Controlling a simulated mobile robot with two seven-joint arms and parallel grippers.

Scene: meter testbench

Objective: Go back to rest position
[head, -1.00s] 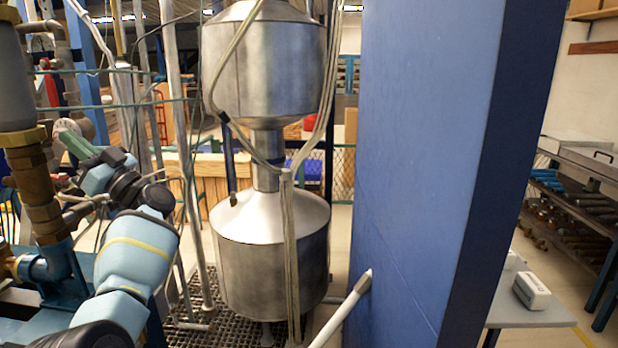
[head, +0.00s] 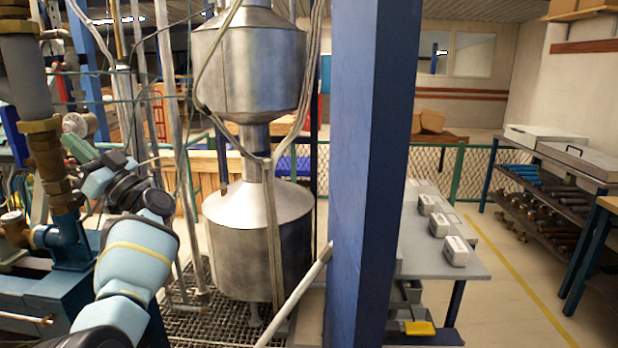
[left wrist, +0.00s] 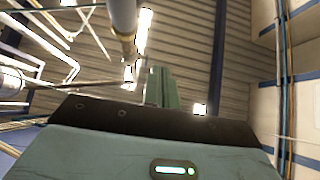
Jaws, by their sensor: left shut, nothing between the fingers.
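My left arm (head: 135,260) comes in from the lower left, bent upward. Its gripper (head: 78,143) is near the brown pipe fittings and a round gauge (head: 75,124); whether it touches them I cannot tell. In the left wrist view the greenish fingers (left wrist: 162,85) are together, with nothing seen between them, pointing toward the ceiling lights. My right gripper is in neither view.
A steel tank (head: 255,240) stands on a grating, with a blue column (head: 365,170) to its right. A grey table (head: 440,255) holds white boxes. A shelf rack (head: 560,190) stands at the right. The floor between them is open.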

